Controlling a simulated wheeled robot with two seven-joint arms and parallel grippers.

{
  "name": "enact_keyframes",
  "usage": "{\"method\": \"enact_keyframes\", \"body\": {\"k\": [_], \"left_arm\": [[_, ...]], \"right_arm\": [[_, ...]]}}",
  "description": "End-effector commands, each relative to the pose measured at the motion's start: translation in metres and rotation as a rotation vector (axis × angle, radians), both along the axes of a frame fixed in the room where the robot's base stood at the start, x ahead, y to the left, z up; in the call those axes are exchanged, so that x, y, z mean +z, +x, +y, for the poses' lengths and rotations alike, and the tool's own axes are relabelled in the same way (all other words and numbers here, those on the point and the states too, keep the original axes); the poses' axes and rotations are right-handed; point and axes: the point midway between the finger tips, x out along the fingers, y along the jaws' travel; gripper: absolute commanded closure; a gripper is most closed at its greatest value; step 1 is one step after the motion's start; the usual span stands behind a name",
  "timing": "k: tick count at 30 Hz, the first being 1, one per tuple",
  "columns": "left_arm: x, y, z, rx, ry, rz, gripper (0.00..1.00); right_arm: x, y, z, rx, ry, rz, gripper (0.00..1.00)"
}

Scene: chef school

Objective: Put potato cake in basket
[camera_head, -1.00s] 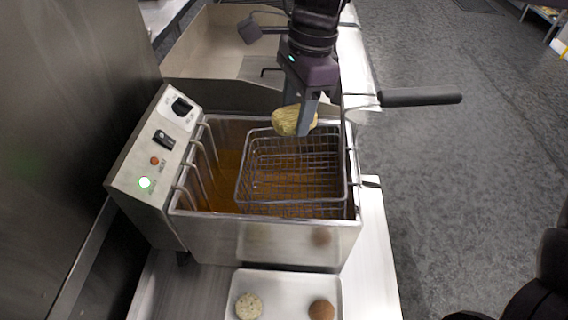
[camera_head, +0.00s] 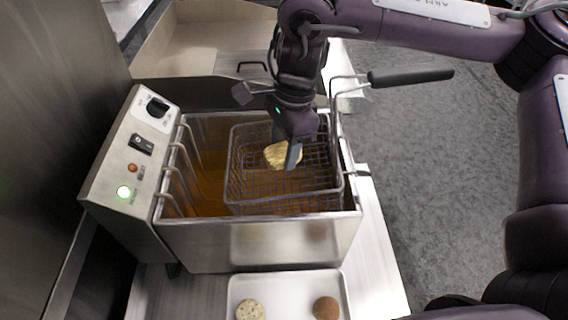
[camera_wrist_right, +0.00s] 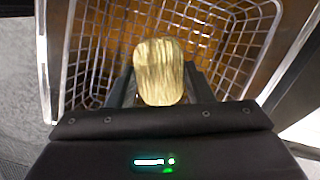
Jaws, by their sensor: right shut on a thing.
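A yellowish potato cake (camera_head: 280,155) is held by my right gripper (camera_head: 289,150), which is shut on it. The gripper points down into the opening of the wire fryer basket (camera_head: 236,186), with the cake inside the outline of the rim. In the right wrist view the potato cake (camera_wrist_right: 159,72) sits between the fingertips (camera_wrist_right: 160,85), with the basket's wire mesh (camera_wrist_right: 88,50) around and below it. I cannot tell whether the cake touches the mesh. My left gripper is not in view.
The fryer (camera_head: 258,243) holds brown oil. The basket's black handle (camera_head: 410,76) sticks out to the right. A control box (camera_head: 126,150) with a lit green light is at the left. A tray (camera_head: 285,281) in front holds a pale patty (camera_head: 249,310) and a brown patty (camera_head: 326,308).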

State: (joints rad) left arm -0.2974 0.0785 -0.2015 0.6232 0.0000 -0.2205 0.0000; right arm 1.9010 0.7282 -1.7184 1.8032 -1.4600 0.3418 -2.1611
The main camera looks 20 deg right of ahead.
Motion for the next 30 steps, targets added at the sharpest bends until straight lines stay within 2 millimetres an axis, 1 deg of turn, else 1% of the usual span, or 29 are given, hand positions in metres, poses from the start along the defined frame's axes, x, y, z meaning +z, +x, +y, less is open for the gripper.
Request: {"method": "enact_keyframes", "body": {"k": [3, 9, 11, 20, 30], "left_arm": [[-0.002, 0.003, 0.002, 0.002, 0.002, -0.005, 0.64], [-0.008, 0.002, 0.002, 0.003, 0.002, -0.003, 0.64], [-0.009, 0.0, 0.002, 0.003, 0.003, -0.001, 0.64], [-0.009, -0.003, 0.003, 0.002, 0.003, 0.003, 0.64], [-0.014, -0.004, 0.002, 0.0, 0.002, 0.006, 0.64]], "right_arm": [[-0.009, 0.0, 0.0, 0.0, 0.001, 0.001, 0.77], [-0.038, -0.001, 0.0, 0.0, 0.002, 0.003, 0.77], [-0.043, 0.0, 0.0, 0.0, 0.001, 0.001, 0.77], [-0.044, 0.0, 0.0, 0.0, 0.0, -0.001, 0.77], [-0.055, 0.0, 0.0, 0.0, 0.0, -0.001, 0.77]]}}
